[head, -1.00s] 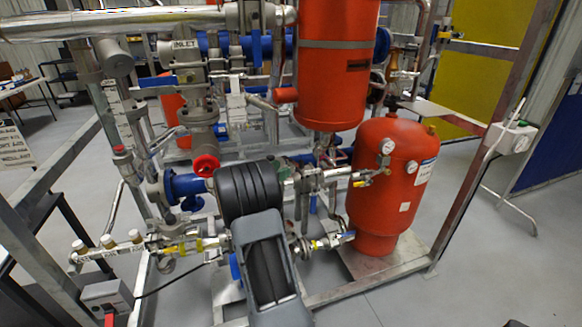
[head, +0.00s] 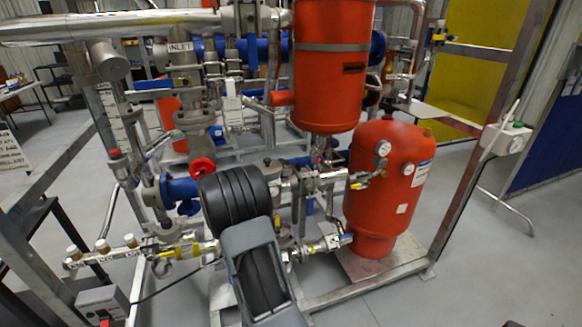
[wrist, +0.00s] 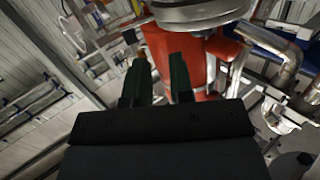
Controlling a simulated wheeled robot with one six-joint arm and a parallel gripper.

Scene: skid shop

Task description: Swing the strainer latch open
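I cannot pick out the strainer latch for sure in either view. My gripper (wrist: 157,62) shows in the wrist view as two dark green fingers, apart with nothing between them. A round grey metal flange or lid (wrist: 200,14) is beyond and above the fingertips there, with a red body (wrist: 190,65) behind the fingers. I cannot tell whether that round part belongs to the strainer. In the head view my dark arm covers the middle of the pipework, and the gripper is hidden behind it.
A red upper vessel (head: 334,80) and a red lower tank (head: 388,190) stand on the skid. A red handwheel (head: 202,167) and a blue flanged valve (head: 179,190) are left of my arm. A steel frame post (head: 480,150) rises on the right. Grey floor (head: 480,270) is clear at right.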

